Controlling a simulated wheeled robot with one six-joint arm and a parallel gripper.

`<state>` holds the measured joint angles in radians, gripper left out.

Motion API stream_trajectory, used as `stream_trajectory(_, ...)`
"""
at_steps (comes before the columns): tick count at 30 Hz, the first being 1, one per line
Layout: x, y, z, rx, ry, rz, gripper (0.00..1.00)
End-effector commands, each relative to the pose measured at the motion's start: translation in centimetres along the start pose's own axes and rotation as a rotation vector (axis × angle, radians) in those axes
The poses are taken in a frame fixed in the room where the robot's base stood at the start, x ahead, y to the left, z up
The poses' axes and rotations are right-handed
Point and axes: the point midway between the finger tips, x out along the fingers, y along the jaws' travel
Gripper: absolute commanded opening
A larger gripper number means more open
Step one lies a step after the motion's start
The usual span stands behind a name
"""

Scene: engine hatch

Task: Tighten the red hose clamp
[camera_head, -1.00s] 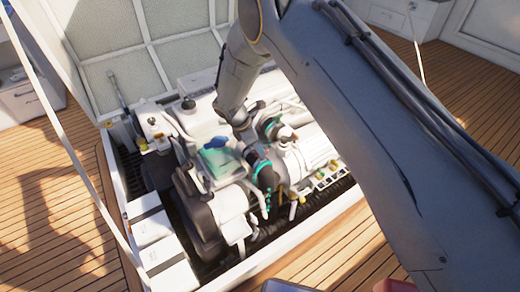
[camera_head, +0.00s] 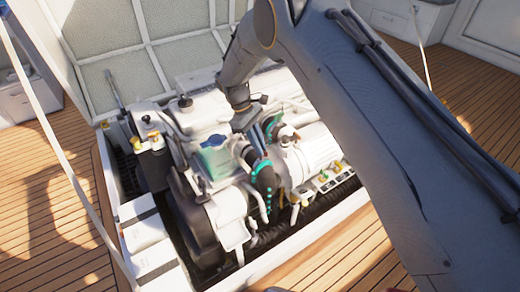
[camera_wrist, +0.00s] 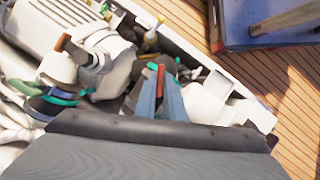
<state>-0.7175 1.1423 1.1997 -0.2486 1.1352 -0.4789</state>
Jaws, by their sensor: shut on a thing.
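The red hose clamp (camera_wrist: 161,80) shows in the wrist view as a narrow red piece between my two blue-grey fingers. My gripper (camera_wrist: 160,92) is shut on it, over a dark hose (camera_wrist: 135,97) with teal marks. The rest of the clamp is hidden by the fingers. In the head view my gripper (camera_head: 258,136) reaches down into the engine beside the black, teal-dotted hose (camera_head: 265,178). The red piece cannot be made out there.
The white engine (camera_head: 310,152) fills the open hatch, with a blue-capped tank (camera_head: 214,142) left of my gripper. An orange-brown handle (camera_wrist: 62,42) stands on the engine at left in the wrist view. A blue box (camera_wrist: 232,30) lies on the wooden deck (camera_wrist: 296,90).

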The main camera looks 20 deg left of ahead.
Motion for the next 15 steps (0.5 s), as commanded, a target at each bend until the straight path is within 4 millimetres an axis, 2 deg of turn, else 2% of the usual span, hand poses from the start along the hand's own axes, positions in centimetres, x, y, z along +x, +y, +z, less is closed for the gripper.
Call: stream_trajectory(15, 0.21, 0.15, 0.15, 0.358, -0.006, -0.152, 0.00)
